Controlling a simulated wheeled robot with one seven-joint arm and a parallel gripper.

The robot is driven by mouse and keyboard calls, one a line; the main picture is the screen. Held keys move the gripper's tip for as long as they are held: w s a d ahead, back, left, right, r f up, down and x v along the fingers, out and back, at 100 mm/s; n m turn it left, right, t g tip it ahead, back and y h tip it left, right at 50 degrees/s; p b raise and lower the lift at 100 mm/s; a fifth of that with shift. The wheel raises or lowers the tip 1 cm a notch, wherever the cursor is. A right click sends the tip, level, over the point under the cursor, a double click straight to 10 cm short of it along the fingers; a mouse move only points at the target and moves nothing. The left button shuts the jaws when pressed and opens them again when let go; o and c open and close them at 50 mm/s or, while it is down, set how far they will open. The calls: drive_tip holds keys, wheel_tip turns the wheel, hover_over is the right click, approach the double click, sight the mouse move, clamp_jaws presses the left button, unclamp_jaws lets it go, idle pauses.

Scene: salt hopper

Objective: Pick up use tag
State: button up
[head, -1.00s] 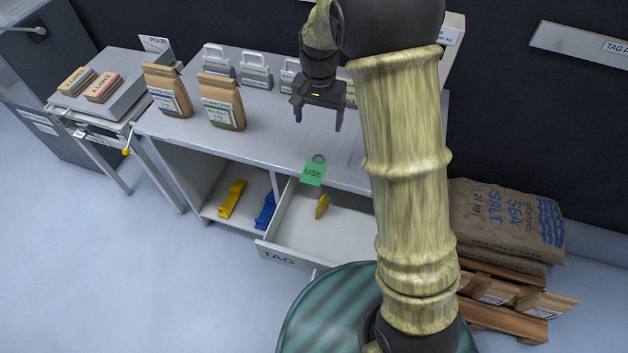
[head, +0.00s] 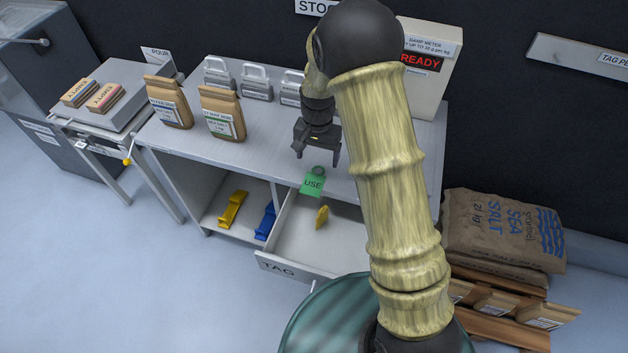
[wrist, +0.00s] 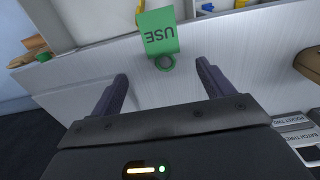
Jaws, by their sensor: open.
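The green use tag (head: 312,185) lies at the front edge of the grey worktop, its printed end hanging out over the open drawer and its ring end on the top. In the wrist view the tag (wrist: 158,32) shows upside down, with its ring (wrist: 164,63) toward my gripper. My gripper (head: 317,162) is open and empty, pointing down just above the worktop near the ring. In the wrist view its two fingers (wrist: 160,85) stand apart, with the ring a little beyond and between the fingertips. Nothing is between the jaws.
The open drawer (head: 285,267) below holds a yellow piece (head: 321,216). Yellow (head: 233,208) and blue (head: 266,221) clips sit on the shelf left of it. Paper bags (head: 222,113) and grey-white blocks (head: 257,84) stand on the worktop. A meter box (head: 428,75) stands behind my arm.

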sight(316, 177)
drive_tip(key=shift+f, duration=1.35)
drive_tip(key=shift+f, duration=0.1)
drive_tip(key=f, duration=0.2)
drive_tip(key=f+p, duration=0.1)
drive_tip(key=f, duration=0.2)
drive_tip(key=shift+w+a, duration=0.15)
drive_tip(key=shift+w, duration=0.05)
drive_tip(key=shift+c, duration=0.4)
drive_tip(key=c, duration=1)
